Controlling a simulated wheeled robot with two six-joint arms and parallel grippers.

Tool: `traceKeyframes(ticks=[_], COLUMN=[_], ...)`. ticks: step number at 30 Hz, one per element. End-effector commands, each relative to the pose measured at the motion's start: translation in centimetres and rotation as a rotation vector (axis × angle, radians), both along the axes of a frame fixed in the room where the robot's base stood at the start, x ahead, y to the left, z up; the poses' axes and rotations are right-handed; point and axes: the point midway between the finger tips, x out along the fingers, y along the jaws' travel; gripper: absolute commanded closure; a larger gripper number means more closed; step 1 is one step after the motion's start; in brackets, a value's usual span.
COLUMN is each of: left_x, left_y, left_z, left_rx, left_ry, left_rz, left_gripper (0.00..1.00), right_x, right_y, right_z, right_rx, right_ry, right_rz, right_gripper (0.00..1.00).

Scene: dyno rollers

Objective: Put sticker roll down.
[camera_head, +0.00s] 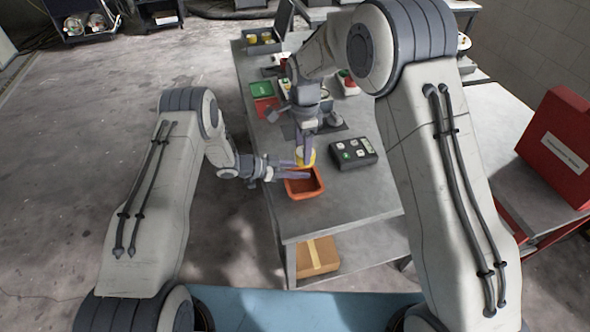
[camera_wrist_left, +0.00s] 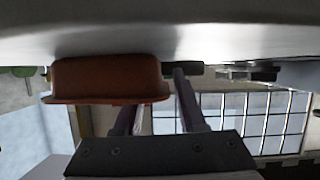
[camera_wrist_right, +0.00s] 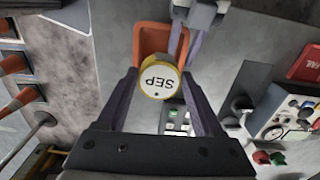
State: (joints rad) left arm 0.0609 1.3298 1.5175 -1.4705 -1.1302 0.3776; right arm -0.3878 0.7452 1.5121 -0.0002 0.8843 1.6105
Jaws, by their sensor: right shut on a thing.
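The sticker roll (camera_head: 306,157) is yellow with a white face. In the right wrist view the roll (camera_wrist_right: 158,77) shows the letters "SEP" on that face. My right gripper (camera_head: 305,149) comes down from above and is shut on the roll, close above the orange tray (camera_head: 306,190) at the near end of the bench. The orange tray (camera_wrist_left: 108,72) also shows in the left wrist view, close to my left fingers. My left gripper (camera_head: 306,172) is open and empty, with its fingers apart near the tray's far edge. The inside of the tray is partly hidden.
A black button box (camera_head: 353,154) stands right of the tray on the grey bench (camera_head: 350,200). Green and red trays (camera_head: 262,90) and a bin with yellow rolls (camera_head: 262,42) lie farther back. A cardboard box (camera_head: 317,257) is on the lower shelf. The bench's near right corner is clear.

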Motion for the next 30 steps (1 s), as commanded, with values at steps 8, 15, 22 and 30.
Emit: traceKeyframes(ticks=[8,15,22,30], left_x=[0.0,0.0,0.0,0.0], left_y=[0.1,0.1,0.1,0.1], left_z=[0.0,0.0,0.0,0.0], left_rx=[0.000,0.000,0.001,0.001], left_ry=[0.000,0.000,0.000,0.000], left_rz=[0.000,0.001,0.001,0.001], left_gripper=[1.00,1.00,1.00,1.00], right_x=[0.0,0.0,-0.3,-0.7], right_y=[0.0,0.0,0.0,-0.2], right_z=[0.0,0.0,-0.5,-1.5], right_rx=[0.000,0.000,0.000,-0.001], right_ry=[-0.001,-0.001,0.001,0.001], right_rz=[0.000,0.007,0.239,0.689], right_gripper=[0.81,0.81,0.81,0.81])
